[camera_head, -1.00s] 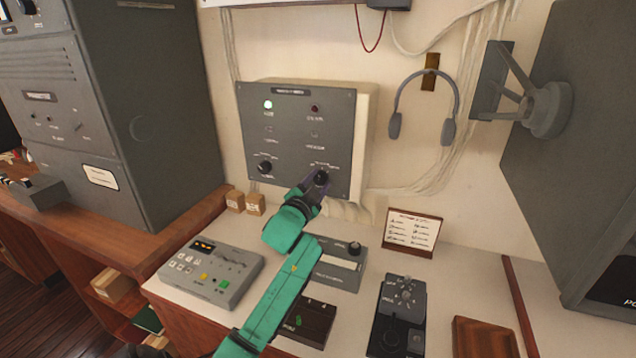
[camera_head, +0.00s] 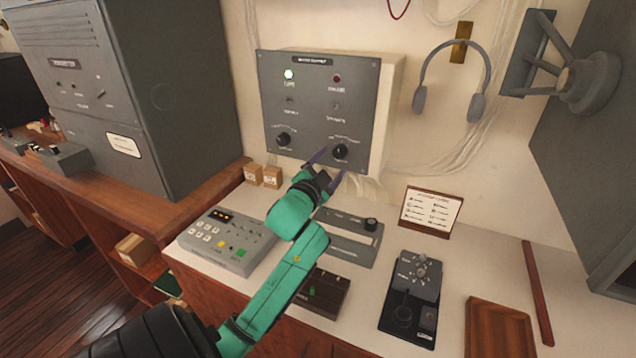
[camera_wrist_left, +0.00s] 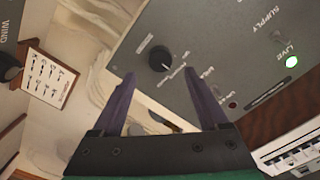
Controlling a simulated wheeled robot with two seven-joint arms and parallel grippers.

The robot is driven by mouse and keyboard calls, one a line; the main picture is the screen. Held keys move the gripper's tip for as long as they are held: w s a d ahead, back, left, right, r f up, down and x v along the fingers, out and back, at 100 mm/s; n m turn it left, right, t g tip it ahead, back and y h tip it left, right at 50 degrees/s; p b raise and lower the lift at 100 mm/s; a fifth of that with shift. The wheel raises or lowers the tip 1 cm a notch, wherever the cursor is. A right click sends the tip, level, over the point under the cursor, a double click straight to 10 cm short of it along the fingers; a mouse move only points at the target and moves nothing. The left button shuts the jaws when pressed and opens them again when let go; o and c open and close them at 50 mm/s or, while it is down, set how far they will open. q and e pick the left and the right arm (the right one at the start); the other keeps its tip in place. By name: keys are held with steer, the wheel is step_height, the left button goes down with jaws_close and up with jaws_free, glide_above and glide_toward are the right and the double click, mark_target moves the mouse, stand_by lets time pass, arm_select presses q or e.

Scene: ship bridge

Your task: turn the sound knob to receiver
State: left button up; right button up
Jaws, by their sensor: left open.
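The wall panel (camera_head: 315,120) has two black knobs along its lower part. Their labels are too small to read, so I cannot tell for sure which is the sound knob or where it points. The right knob (camera_head: 340,151) is just beyond my left gripper (camera_head: 330,168), which is open and empty. One finger is left of and below this knob, the other below it. The left wrist view shows a black knob (camera_wrist_left: 160,59) on the panel beyond the open fingers (camera_wrist_left: 165,105), apart from them. The left knob (camera_head: 283,139) is clear. My right gripper is out of view.
Below on the desk are a grey keypad box (camera_head: 222,240), a grey box with a knob (camera_head: 352,238) and a dark control unit (camera_head: 412,295). A headset (camera_head: 450,80) hangs right of the panel. A card (camera_head: 431,211) stands on the desk.

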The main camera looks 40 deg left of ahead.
arm_select(q)
steer(key=b+v, duration=0.2)
steer(key=v, duration=0.8)
steer(key=shift+w, duration=0.15)
